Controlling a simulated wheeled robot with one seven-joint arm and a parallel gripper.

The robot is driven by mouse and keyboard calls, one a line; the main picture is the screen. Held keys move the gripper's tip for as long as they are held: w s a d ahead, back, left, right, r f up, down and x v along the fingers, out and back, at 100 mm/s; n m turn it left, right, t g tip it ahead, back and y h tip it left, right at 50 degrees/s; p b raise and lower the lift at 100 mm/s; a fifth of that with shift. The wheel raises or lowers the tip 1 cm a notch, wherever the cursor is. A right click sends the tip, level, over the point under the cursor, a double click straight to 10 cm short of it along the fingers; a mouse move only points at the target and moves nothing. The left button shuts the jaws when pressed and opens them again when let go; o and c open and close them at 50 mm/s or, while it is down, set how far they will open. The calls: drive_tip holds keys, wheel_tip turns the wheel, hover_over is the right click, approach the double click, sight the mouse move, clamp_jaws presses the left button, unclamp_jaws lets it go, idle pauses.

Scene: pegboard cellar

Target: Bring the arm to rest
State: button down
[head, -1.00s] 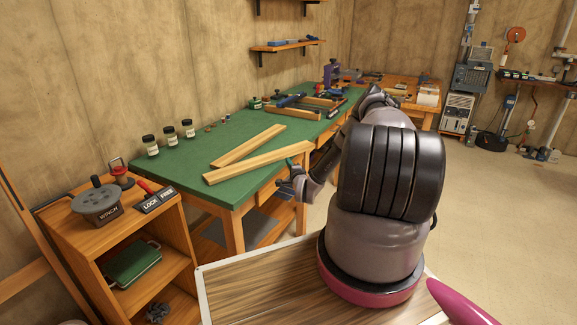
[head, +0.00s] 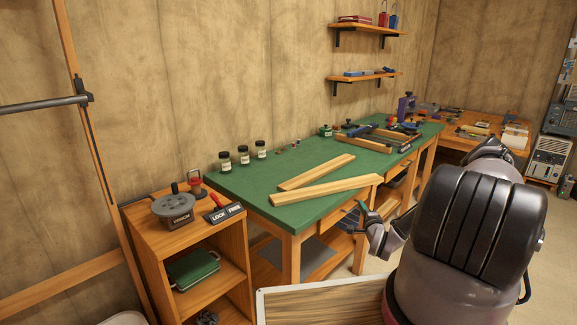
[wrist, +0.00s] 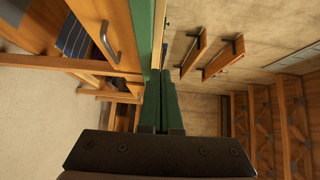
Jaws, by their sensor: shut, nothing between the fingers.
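My gripper (head: 362,208) shows in the head view beside the front edge of the green-topped workbench (head: 240,190), with my arm reaching out from the lower right. In the wrist view its two green fingers (wrist: 161,78) lie together, shut and empty. The bench's green edge (wrist: 143,30) and a drawer handle (wrist: 110,42) are close by there. Whether the fingers touch the bench cannot be told.
Two wooden boards (head: 325,190) lie on the bench near the gripper. Several jars (head: 243,155) stand along the wall. A low wooden shelf unit (head: 232,238) holds a winch (head: 174,209) and a lock/free lever (head: 222,213). Open floor (head: 375,264) shows between bench and arm.

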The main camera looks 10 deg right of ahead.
drive_tip(key=w+a+r+n+g+y, duration=0.1)
drive_tip(key=w+r+n+g+y, duration=0.2)
drive_tip(key=r, duration=0.5)
drive_tip(key=w+a+r+n+g, duration=0.1)
drive_tip(key=w+r+n+g, duration=0.1)
drive_tip(key=r+n, duration=0.4)
drive_tip(key=s+a+r+n+g+h, duration=0.15)
drive_tip(key=s+r, duration=0.25)
drive_tip(key=r, duration=0.6)
drive_tip(key=s+a+r+n+g, duration=0.2)
drive_tip(key=s+r, duration=0.1)
drive_tip(key=r, duration=0.7)
drive_tip(key=s+a+r+g, duration=0.1)
drive_tip(key=s+a+r, duration=0.2)
drive_tip(key=s+r, duration=0.4)
drive_tip(key=s+a+r, duration=0.3)
drive_tip(key=s+r, duration=0.3)
drive_tip(key=s, duration=0.2)
drive_tip(key=s+a+r+n+y, duration=0.1)
drive_tip(key=s+a+r, duration=0.1)
drive_tip(key=s, duration=0.7)
drive_tip(key=s+a+r+n+g+y, duration=0.1)
drive_tip(key=s+a, duration=0.3)
drive_tip(key=s, duration=0.5)
drive_tip(key=shift+r, duration=0.35)
